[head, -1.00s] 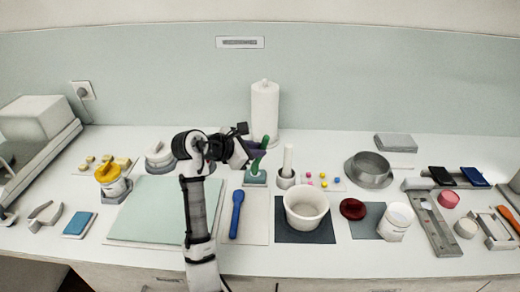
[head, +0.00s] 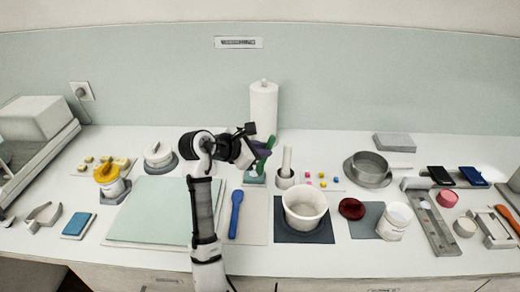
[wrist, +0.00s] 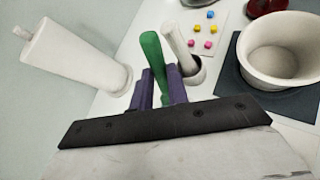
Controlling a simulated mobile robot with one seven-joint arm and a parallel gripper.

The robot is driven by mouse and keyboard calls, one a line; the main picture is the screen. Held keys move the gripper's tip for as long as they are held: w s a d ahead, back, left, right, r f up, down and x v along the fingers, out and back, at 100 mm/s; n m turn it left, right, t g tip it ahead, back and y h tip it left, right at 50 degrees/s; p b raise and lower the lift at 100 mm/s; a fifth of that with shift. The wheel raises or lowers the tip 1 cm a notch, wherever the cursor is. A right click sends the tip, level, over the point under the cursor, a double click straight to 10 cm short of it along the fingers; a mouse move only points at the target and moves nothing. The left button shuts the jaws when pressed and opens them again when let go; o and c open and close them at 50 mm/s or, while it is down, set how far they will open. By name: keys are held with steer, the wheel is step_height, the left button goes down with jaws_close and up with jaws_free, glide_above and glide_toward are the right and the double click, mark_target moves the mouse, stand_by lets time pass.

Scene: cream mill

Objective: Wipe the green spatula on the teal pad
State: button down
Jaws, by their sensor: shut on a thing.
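My gripper (head: 257,153) is shut on the green spatula (head: 266,150), whose upper end rises between the jaws. In the wrist view the purple fingers of my gripper (wrist: 158,88) close on the green spatula (wrist: 152,52). The teal pad (head: 254,180) lies on the counter just below my gripper, left of the mortar. The spatula's lower end is over the pad; whether it touches the pad I cannot tell. The pad is hidden in the wrist view.
A paper towel roll (head: 264,108) stands behind my gripper. A mortar with a pestle (head: 285,178) is close on the right. A blue spatula (head: 236,214) lies in front, and a white bowl (head: 306,210) sits on a dark mat. A large pale green board (head: 150,212) lies left.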

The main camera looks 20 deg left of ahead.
step_height(320, 180, up, 6)
stand_by(0.8)
stand_by(0.3)
steer(key=shift+d, duration=0.1)
